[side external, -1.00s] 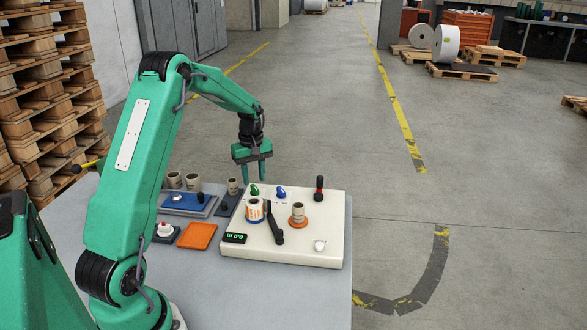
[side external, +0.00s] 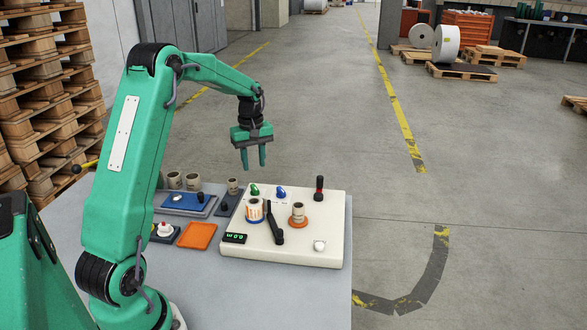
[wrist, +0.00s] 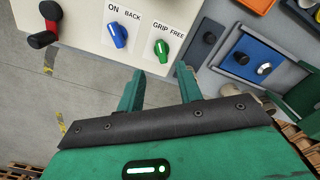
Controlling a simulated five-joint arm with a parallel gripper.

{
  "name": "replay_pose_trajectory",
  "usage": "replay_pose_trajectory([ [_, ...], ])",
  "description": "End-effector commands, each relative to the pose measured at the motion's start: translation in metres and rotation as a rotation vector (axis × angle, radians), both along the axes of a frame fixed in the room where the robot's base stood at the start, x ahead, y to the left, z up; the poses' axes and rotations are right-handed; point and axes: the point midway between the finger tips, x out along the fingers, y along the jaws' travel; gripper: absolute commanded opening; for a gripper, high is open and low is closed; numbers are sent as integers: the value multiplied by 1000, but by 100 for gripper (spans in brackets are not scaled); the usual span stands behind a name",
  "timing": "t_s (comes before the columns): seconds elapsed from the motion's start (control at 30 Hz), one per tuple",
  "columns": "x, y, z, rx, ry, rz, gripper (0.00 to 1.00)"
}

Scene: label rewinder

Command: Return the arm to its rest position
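My gripper (side external: 253,158) hangs in the air above the back of the label rewinder, its green fingers pointing down, apart and with nothing between them. The wrist view also shows my gripper (wrist: 161,90) open and empty. The rewinder is a cream panel (side external: 285,256) on the grey table. It carries a green knob (side external: 254,190), a blue knob (side external: 281,193), a red-and-black lever (side external: 319,188), a black crank arm (side external: 273,222), a labelled roll (side external: 254,211) and a bare core on an orange disc (side external: 298,213). The wrist view shows the blue knob (wrist: 118,35) and green knob (wrist: 162,51).
Left of the panel are an orange tray (side external: 197,235), a blue plate (side external: 186,202), a button box (side external: 164,231) and several cores (side external: 175,180) at the back. Stacked pallets (side external: 45,85) stand at far left. The floor right of the table is clear.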

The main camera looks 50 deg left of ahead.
Motion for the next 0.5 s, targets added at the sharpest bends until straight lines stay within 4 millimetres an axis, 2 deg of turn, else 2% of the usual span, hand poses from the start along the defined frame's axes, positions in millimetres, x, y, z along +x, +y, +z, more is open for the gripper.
replay_pose_trajectory([
  [0.17, -2, -24, 23, 19, -27, -85, 35],
  [0.5, -23, -94, 76, 74, -103, -351, 35],
])
